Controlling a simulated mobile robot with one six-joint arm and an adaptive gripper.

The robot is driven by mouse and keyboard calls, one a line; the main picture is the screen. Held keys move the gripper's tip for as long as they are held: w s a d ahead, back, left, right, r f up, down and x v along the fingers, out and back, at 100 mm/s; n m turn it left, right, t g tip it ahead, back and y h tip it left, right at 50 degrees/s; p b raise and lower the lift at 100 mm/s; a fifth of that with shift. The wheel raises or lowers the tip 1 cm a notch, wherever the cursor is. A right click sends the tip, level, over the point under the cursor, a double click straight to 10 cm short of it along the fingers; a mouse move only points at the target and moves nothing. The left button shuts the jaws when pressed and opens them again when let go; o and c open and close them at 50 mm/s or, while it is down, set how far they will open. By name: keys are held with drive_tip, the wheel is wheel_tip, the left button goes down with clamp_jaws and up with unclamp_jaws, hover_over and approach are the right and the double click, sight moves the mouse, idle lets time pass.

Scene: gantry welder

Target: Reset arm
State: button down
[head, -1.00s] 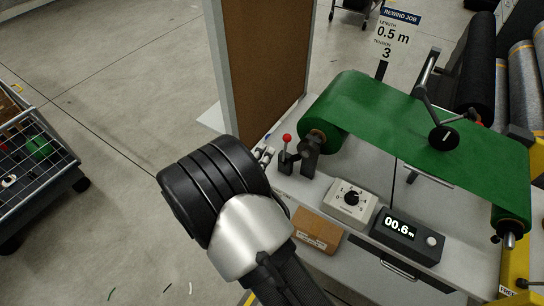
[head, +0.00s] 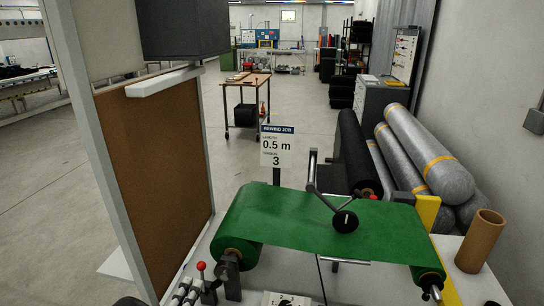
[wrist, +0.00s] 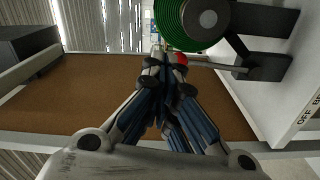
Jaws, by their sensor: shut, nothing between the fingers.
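My gripper (wrist: 165,68) is shut and empty in the wrist view, its fingertips close together. The red lever knob (wrist: 181,58) shows just beyond the fingertips; I cannot tell whether they touch. In the head view my gripper (head: 186,290) shows at the bottom edge, just left of the red-knobbed lever (head: 202,267). Most of my arm is below the picture. The green sheet (head: 300,222) runs between two rollers on the rewinder. Its roll end (wrist: 200,18) is at the top of the wrist view.
A brown board in a grey frame (head: 160,165) stands left of the bench. A sign (head: 277,150) reads 0.5 m, tension 3. A cardboard tube (head: 480,242) stands on the right. Dark and grey rolls (head: 425,150) lie behind. Open floor extends beyond, around a wheeled table (head: 243,90).

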drive_tip(key=w+d+r+m+g+h, duration=0.2)
drive_tip(key=d+r+m+g+h, duration=0.15)
drive_tip(key=d, duration=0.55)
drive_tip(key=w+d+r+m+g+h, duration=0.15)
drive_tip(key=d+r+h, duration=0.3)
drive_tip(key=d, duration=0.45)
drive_tip(key=s+d+r+m+g, duration=0.2)
drive_tip(key=s+d+g, duration=0.15)
drive_tip(key=d, duration=0.45)
drive_tip(key=s+d+r+m+g, duration=0.2)
drive_tip(key=s+d+m+g, duration=0.15)
drive_tip(key=d, duration=0.45)
drive_tip(key=s+d+m+g+y, duration=0.4)
drive_tip(key=s+d, duration=0.3)
drive_tip(key=s, duration=0.5)
drive_tip(key=s+a+r+t+y, duration=0.2)
drive_tip(key=s+a+y, duration=0.1)
drive_tip(key=s+y, duration=0.2)
drive_tip(key=shift+s+a+r+t+y, duration=0.2)
drive_tip(key=shift+r+t+y, duration=0.1)
drive_tip(key=shift+r+t, duration=0.1)
